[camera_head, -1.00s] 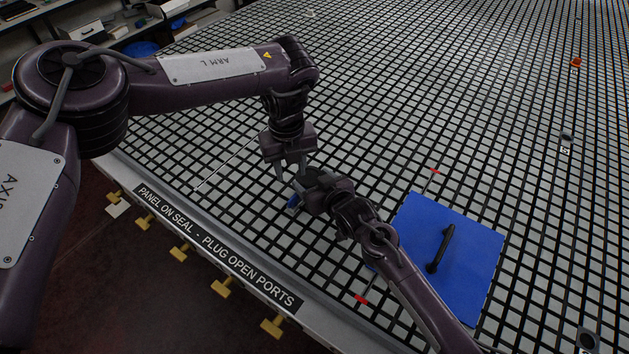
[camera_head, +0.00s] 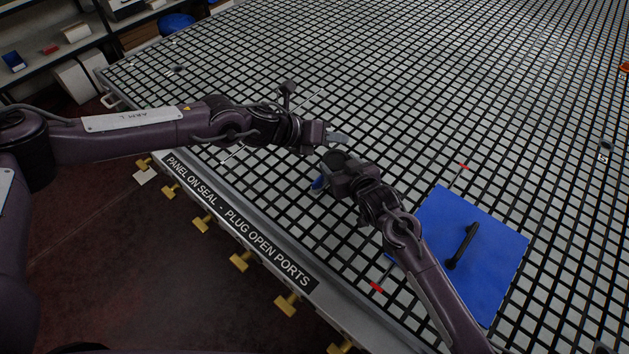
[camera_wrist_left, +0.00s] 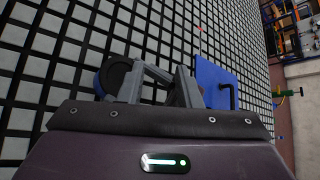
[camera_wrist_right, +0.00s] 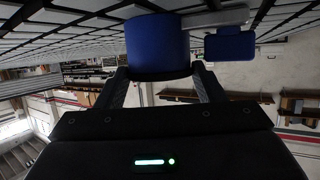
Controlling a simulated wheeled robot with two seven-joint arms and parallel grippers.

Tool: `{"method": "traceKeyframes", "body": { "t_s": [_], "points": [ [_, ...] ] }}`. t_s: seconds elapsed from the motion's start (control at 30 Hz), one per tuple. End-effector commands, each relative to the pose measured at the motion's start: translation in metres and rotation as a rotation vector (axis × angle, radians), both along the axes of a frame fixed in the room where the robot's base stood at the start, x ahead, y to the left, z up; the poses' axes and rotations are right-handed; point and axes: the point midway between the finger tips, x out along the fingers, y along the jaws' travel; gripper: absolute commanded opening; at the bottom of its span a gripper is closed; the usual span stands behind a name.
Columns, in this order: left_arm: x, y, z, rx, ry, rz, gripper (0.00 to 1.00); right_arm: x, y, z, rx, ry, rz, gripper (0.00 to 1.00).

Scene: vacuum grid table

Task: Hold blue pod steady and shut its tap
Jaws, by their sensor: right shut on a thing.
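The blue pod (camera_wrist_right: 157,45) is a short blue cylinder above my right fingertips in the right wrist view. My right gripper (camera_head: 337,164) is shut on it close to the grid table. Only a bit of blue (camera_head: 318,183) shows beside that gripper in the head view. A grey bar with a blue paddle (camera_wrist_right: 230,44), apparently the tap, sticks out to the right. My left gripper (camera_head: 340,137) is turned sideways just above and behind the right one. Its fingers (camera_wrist_left: 161,75) look apart, with a dark, blue-edged disc beside them. Whether they touch the tap is unclear.
A blue square panel (camera_head: 490,265) with a black handle (camera_head: 462,246) lies on the grid table, right of my right arm. Small red marks (camera_head: 377,287) lie by it. Yellow knobs (camera_head: 240,262) line the table's front edge. The far grid is largely clear.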

Motion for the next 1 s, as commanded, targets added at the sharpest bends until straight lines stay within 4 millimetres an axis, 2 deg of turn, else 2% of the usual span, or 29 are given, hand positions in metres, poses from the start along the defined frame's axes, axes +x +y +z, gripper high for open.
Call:
{"method": "traceKeyframes", "body": {
  "t_s": [0.03, 0.2, 0.4, 0.53, 0.63, 0.73, 1.0],
  "points": [
    [-0.011, 0.012, -0.009, -0.011, -0.077, 0.000, 0.31, 0.000, 0.000, -0.001, 0.000, 0.001, 0.001, 0.31],
    [-0.052, 0.046, -0.032, 0.044, -0.353, 0.010, 0.31, 0.000, 0.000, -0.001, -0.001, 0.002, 0.001, 0.31],
    [-0.105, 0.080, -0.058, 0.180, -0.516, 0.044, 0.31, -0.001, 0.000, -0.001, -0.001, 0.002, 0.001, 0.31],
    [-0.126, 0.093, -0.066, 0.245, -0.558, 0.057, 0.31, -0.001, 0.000, 0.000, 0.000, 0.001, 0.001, 0.31],
    [-0.132, 0.098, -0.069, 0.273, -0.573, 0.061, 0.31, 0.000, 0.000, 0.000, 0.000, 0.001, 0.001, 0.31],
    [-0.128, 0.095, -0.072, 0.280, -0.579, 0.060, 0.31, 0.000, 0.000, 0.000, 0.000, 0.001, 0.001, 0.31],
    [-0.091, 0.067, -0.091, 0.281, -0.581, 0.057, 0.31, 0.000, 0.000, 0.000, 0.000, 0.000, 0.000, 0.31]
  ]
}}
